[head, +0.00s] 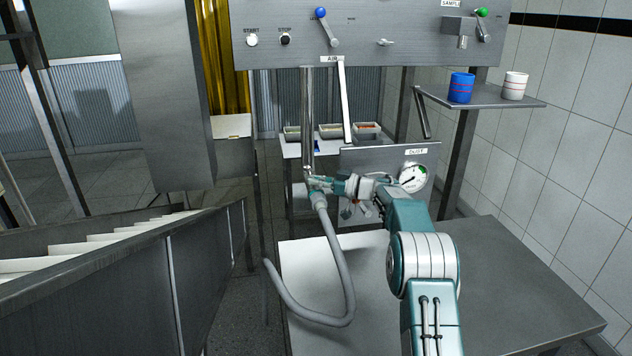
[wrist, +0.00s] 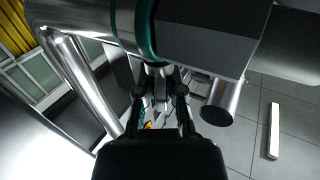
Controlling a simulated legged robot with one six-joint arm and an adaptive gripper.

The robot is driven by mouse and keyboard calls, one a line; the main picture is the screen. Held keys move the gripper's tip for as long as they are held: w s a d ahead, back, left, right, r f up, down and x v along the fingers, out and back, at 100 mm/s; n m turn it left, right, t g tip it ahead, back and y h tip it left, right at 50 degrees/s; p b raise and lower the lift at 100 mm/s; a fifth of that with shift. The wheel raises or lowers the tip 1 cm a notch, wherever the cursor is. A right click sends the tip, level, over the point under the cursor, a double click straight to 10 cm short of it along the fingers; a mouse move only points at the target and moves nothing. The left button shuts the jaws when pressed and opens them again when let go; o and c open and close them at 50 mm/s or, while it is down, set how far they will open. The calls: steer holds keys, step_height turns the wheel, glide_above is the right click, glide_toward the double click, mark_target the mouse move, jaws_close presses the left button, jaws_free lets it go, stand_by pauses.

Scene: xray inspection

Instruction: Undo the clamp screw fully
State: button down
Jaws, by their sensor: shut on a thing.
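My gripper (head: 321,184) is at the joint between the upright metal pipe (head: 307,120) and the grey hose (head: 336,250) in the head view. The clamp there is too small and too covered by my gripper to make out. In the wrist view, my gripper (wrist: 159,88) has its dark fingers closed around a small metal piece, the clamp screw (wrist: 157,70). The fingers hide most of it, so how far it is undone cannot be told. The hose hangs from the joint and curves down over the table.
The metal table (head: 500,290) is mostly bare. A panel with a round gauge (head: 413,177) stands right behind my arm. A control panel (head: 365,35) spans above. A shelf (head: 480,97) holds a blue cup (head: 461,88) and a white cup (head: 515,86). Trays stand behind the pipe.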

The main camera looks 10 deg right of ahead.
steer(key=shift+r, duration=0.2)
steer(key=c, duration=0.8)
jaws_free()
steer(key=shift+o, duration=0.2)
steer(key=shift+f, duration=0.1)
steer(key=v, duration=1.2)
steer(key=shift+w+f, duration=0.1)
